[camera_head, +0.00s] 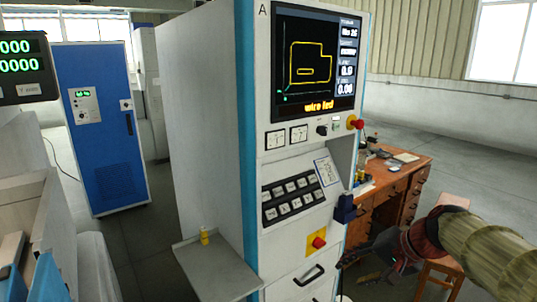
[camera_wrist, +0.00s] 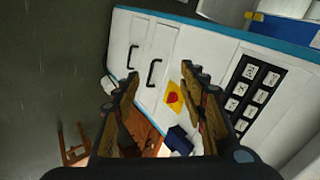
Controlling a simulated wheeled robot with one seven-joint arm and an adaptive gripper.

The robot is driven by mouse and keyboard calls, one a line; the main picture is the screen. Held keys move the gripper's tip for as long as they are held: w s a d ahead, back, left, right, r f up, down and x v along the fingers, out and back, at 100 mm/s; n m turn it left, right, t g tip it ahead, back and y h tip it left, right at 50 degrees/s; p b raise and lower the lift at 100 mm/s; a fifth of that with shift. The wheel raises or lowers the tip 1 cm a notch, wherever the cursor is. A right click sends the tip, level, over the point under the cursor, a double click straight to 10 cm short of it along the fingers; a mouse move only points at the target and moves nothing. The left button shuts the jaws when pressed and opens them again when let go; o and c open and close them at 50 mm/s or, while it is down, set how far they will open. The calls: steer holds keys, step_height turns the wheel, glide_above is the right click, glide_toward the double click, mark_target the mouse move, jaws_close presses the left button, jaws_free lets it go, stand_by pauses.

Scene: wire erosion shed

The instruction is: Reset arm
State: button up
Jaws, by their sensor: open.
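My gripper (camera_wrist: 160,78) is open and empty in the wrist view, with its two fingers spread apart. Beyond them is the white front of the machine cabinet, tilted in that view. In the head view my gripper (camera_head: 358,270) is at the lower right, and my arm comes in from the right edge. It appears in front of the floor, beside the lower right of the control cabinet (camera_head: 285,240). I cannot tell the exact gap between fingers and cabinet. No object is between the fingers.
The cabinet carries a screen (camera_head: 312,62), a red emergency knob (camera_head: 355,122), a lower red button (camera_head: 318,242) and a dark blue holder (camera_head: 345,208). A yellow container (camera_head: 204,236) stands on a side shelf (camera_head: 215,272). A wooden desk (camera_head: 400,185) and stool (camera_head: 445,262) are at right.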

steer(key=s+a+f+n+h, duration=0.1)
steer(key=s+n+h, duration=0.1)
steer(key=s, duration=1)
steer(key=s+a+f+n+h+p, duration=0.1)
steer(key=s+n, duration=0.4)
steer(key=s, duration=0.6)
steer(key=shift+s+a+h, duration=0.35)
steer(key=shift+a+h, duration=0.05)
steer(key=shift+h, duration=0.4)
